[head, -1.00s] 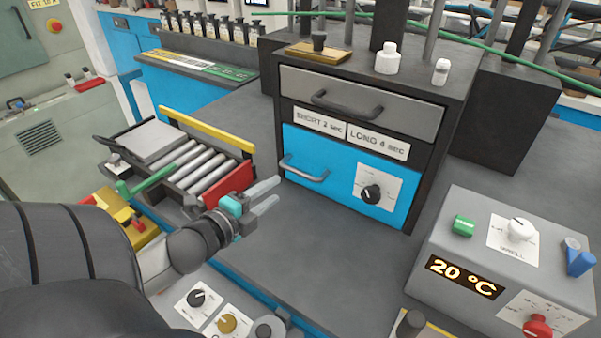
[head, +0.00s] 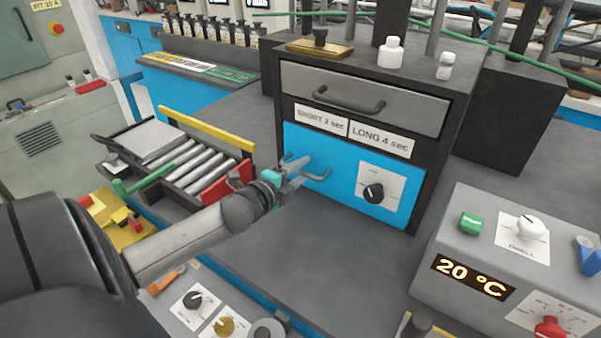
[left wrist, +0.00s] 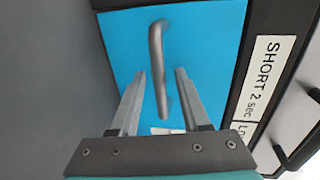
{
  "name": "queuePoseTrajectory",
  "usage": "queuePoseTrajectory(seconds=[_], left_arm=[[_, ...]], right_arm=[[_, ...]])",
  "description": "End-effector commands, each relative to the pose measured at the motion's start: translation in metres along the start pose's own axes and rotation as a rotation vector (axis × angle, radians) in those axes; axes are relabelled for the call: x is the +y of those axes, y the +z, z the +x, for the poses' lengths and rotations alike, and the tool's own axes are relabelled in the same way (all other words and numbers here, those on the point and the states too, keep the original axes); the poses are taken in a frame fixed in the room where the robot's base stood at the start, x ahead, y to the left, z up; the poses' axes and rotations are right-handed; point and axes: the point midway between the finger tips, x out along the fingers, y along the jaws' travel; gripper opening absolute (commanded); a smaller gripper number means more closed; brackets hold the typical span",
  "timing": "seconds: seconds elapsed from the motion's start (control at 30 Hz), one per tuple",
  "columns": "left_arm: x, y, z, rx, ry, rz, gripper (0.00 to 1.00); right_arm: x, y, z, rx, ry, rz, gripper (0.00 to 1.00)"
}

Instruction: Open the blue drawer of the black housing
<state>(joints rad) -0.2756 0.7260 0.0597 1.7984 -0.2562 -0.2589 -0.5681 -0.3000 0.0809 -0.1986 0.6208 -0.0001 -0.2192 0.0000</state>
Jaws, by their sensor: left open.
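The black housing (head: 432,172) stands on the grey bench, with a grey drawer above and the blue drawer (head: 338,183) below. The blue drawer is shut and has a grey bar handle (head: 318,175) at its left and a dial plate at its right. My left gripper (head: 298,168) is open in front of the handle. In the left wrist view, the handle (left wrist: 158,75) lies ahead, its lower part between the two open fingers (left wrist: 160,85). I cannot tell whether a finger touches it. My right gripper is not in view.
A tray of grey rollers (head: 195,165) with a red end block stands left of the housing. A grey control box (head: 480,235) reading 20 °C stands at the right. The bench before the blue drawer is clear. Small white bottles (head: 391,53) stand on the housing.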

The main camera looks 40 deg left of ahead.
Motion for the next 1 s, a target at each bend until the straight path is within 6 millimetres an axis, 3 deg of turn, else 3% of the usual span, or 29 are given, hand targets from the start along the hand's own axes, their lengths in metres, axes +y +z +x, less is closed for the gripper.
queuePoseTrajectory(seconds=[0.3, 0.73, 1.0], left_arm=[[0.0, -0.0002, 0.0017, 0.0, 0.0, 0.0, 0.46], [0.0001, -0.0003, 0.0015, 0.0, 0.0, -0.001, 0.0], [0.0001, -0.0003, 0.0014, 0.001, 0.0, -0.001, 0.0]], right_arm=[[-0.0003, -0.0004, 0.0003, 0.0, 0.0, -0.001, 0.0], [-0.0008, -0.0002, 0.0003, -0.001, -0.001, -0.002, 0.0], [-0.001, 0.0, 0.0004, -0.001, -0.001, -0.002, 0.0]])
